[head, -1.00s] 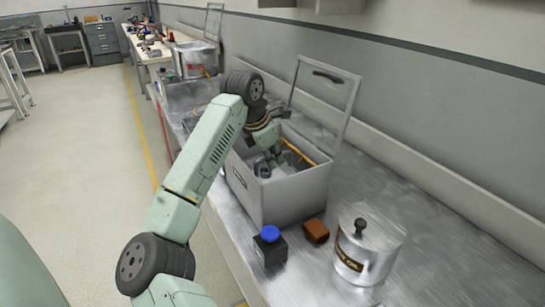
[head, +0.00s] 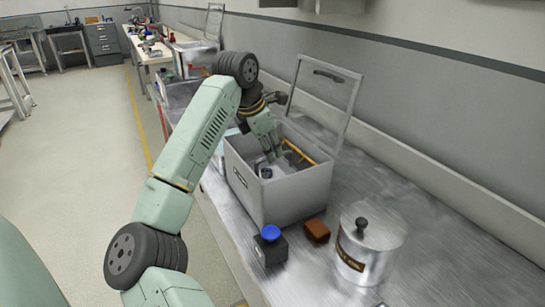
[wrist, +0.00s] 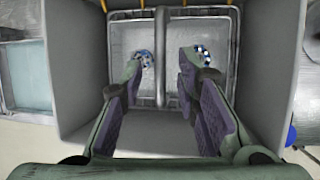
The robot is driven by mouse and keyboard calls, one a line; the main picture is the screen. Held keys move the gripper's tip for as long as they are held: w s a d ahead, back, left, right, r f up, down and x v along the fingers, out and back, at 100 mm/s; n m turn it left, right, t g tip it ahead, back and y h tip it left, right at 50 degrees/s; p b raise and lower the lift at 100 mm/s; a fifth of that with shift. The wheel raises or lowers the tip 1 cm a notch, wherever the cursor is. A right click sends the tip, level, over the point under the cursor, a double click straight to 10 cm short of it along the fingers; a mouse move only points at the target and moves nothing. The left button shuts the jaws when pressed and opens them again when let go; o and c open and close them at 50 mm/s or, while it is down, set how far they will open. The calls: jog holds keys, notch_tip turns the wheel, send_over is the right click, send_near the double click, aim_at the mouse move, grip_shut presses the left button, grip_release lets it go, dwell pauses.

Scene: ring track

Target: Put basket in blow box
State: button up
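The grey metal box (head: 290,198) stands on the metal bench with its clear-paned lid (head: 325,98) raised; I take it as the blow box. In the wrist view, a light grey basket (wrist: 122,40) sits inside the box, with a bar-like handle (wrist: 160,60) across its middle. Small blue and white ring-like parts show in it near my fingertips. My gripper (wrist: 168,65) is over the basket with its fingers apart on either side of the handle. I see no finger touching the handle. In the head view, my gripper (head: 268,158) reaches into the box and partly hides the basket.
A blue push button (head: 270,233) on a dark base, a brown block (head: 317,230) and a lidded metal canister (head: 368,243) stand in front of the box. A yellow-orange bar (head: 300,152) runs inside the box. Another box (head: 192,58) with a raised lid stands farther back.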

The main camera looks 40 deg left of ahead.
jog(key=v, duration=0.8)
jog(key=shift+b, duration=0.3)
jog(key=shift+f, duration=0.1)
dwell(0.5)
